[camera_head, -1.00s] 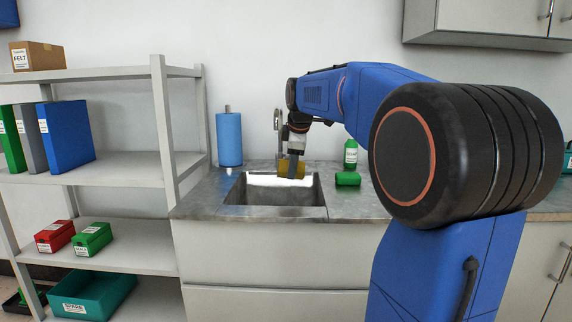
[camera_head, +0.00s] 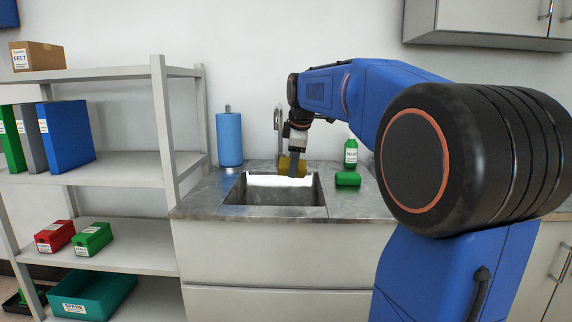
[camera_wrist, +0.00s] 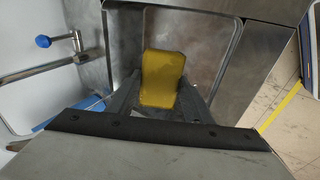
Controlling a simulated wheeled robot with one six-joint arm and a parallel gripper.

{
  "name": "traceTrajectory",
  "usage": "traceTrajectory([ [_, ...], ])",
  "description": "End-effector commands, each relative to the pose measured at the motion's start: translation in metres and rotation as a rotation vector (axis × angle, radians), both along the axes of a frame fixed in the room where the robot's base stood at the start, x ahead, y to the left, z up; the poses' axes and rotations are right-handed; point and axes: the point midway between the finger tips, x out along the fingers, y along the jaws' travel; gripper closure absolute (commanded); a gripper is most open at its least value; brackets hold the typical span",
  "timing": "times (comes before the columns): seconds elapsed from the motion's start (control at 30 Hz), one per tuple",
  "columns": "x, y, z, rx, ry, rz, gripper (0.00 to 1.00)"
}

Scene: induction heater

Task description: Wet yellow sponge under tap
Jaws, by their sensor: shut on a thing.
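My gripper (camera_head: 295,170) is over the back part of the sink (camera_head: 272,198), shut on the yellow sponge (camera_head: 285,163). In the wrist view the yellow sponge (camera_wrist: 162,80) sits between the two fingers, with the metal basin (camera_wrist: 208,25) below it. The tap (camera_head: 279,125) rises behind the sink, partly hidden by my gripper and arm. The tap also shows in the wrist view as a metal pipe with a blue knob (camera_wrist: 43,41) at the left. I cannot tell whether water is running or whether the sponge is under the spout.
A blue roll (camera_head: 229,138) stands left of the sink. A green bottle (camera_head: 351,153) and a green block (camera_head: 347,179) are on the counter to the right. Grey shelves (camera_head: 120,161) with binders and boxes stand at the left.

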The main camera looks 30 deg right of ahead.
Motion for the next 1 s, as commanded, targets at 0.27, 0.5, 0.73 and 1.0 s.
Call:
traceTrajectory([
  [0.27, -0.017, 0.006, 0.015, -0.001, -0.001, 0.000, 0.72],
  [0.5, -0.031, 0.011, 0.026, -0.001, -0.001, 0.000, 0.72],
  [0.73, -0.035, 0.012, 0.030, 0.001, 0.001, 0.000, 0.72],
  [1.0, -0.035, 0.012, 0.029, 0.001, 0.001, 0.000, 0.72],
])
